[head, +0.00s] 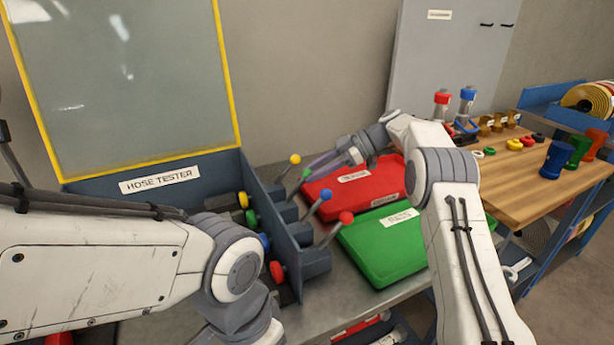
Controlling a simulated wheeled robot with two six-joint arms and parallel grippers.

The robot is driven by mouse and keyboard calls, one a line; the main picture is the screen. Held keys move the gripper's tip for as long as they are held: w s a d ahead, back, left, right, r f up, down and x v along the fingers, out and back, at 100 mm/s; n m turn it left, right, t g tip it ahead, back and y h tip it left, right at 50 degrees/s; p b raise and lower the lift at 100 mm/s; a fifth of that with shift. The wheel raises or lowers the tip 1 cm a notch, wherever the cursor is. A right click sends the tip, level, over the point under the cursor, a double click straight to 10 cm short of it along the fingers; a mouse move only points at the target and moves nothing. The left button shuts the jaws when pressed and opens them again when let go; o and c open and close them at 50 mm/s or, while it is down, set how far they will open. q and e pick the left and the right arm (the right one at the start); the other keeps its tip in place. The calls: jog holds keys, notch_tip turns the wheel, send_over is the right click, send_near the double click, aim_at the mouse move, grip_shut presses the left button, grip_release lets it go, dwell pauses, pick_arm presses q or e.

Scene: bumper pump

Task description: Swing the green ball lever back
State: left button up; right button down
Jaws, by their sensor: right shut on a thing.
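A row of ball-topped levers stands on the right side of the hose tester (160,180). I see a yellow ball lever (295,160), a blue ball lever (326,195) and a red ball lever (346,217).
A red case (350,190) and a green case (385,250) lie on the bench just right of the levers. Yellow, green, blue and red knobs line the tester's front; my left arm is close to them. A wooden table (500,185) with coloured fittings stands at the right.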

pick_arm(q)
jog(key=shift+w+f+b, duration=0.15)
jog(key=shift+f+b, duration=0.3)
jog(key=shift+f, duration=0.3)
pick_arm(e)
jog(key=shift+w+d+f, duration=0.1)
jog(key=shift+d+f, duration=0.3)
jog(key=shift+f, duration=0.4)
jog(key=c, duration=0.5)
grip_release()
jog(key=shift+w, duration=0.1)
jog(key=shift+c, duration=0.2)
pick_arm(q)
notch_tip(320, 180, up, 6)
jog(key=p, duration=0.5)
jog(key=shift+f, duration=0.25)
pick_arm(e)
jog(key=v, duration=1)
jog(key=shift+r, duration=0.3)
